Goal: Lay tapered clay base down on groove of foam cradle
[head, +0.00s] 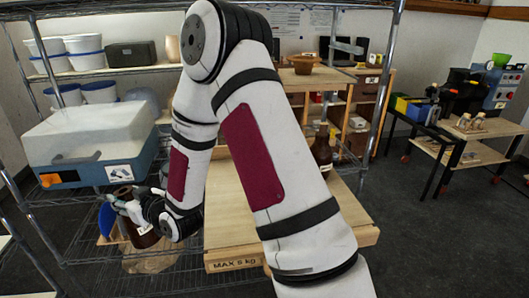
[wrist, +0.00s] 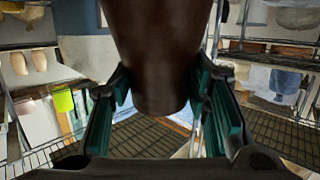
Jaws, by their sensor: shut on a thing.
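The tapered clay base (wrist: 155,55) is dark brown and narrows toward the lower end of the wrist view. My gripper (wrist: 160,95) is shut on it, with the green finger pads on either side. In the head view my gripper (head: 133,203) is at the lower left, in front of the wire shelving, and the brown base (head: 143,236) shows partly behind the fingers. The base looks held in the air. I cannot make out the foam cradle or its groove in either view; my arm hides much of the middle of the head view.
A wooden board marked MAX 5 kg (head: 225,235) lies behind my arm, with dark bottles (head: 322,150) at its back. A blue and white bin (head: 95,140) stands on the shelving above my gripper. A terracotta pot (head: 303,65) sits higher up.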

